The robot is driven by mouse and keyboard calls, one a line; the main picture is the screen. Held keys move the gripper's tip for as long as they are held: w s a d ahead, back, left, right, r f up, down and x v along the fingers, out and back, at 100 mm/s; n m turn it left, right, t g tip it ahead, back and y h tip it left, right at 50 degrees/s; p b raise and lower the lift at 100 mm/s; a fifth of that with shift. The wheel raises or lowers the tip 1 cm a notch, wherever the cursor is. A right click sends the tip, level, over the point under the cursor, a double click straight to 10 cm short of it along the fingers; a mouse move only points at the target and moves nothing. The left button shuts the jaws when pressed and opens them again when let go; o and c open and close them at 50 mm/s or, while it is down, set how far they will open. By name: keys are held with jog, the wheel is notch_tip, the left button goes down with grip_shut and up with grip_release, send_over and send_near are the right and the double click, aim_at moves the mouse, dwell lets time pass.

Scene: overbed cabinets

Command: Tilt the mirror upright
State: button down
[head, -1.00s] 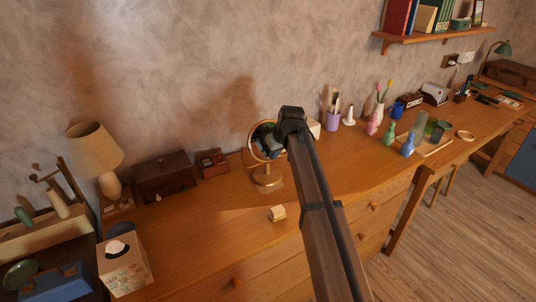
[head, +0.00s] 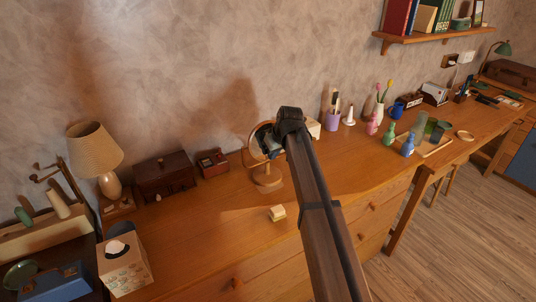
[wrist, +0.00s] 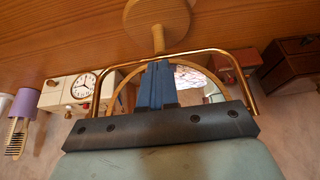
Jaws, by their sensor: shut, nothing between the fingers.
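The mirror is a round glass in a light wooden rim (head: 252,143), on a short post with a round wooden base (head: 268,181), standing on the desk. In the wrist view its base (wrist: 157,22) is at the top, and a brass U-shaped yoke (wrist: 215,53) spans the view around the rim. My gripper (head: 268,150) is at the mirror, covering its right part in the head view. In the wrist view the blue fingers (wrist: 157,82) are together and empty, overlapping the rim and glass. I cannot tell whether they touch it, nor the exact tilt.
A small cream block (head: 277,213) lies in front of the mirror. A small red-brown box (head: 212,162) and a dark wooden box (head: 164,176) stand left. A white clock (wrist: 82,86) and a purple cup (head: 332,122) are on the other side. The wall is close behind.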

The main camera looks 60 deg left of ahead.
jog(key=d, duration=0.5)
dwell(0.7)
dwell(0.4)
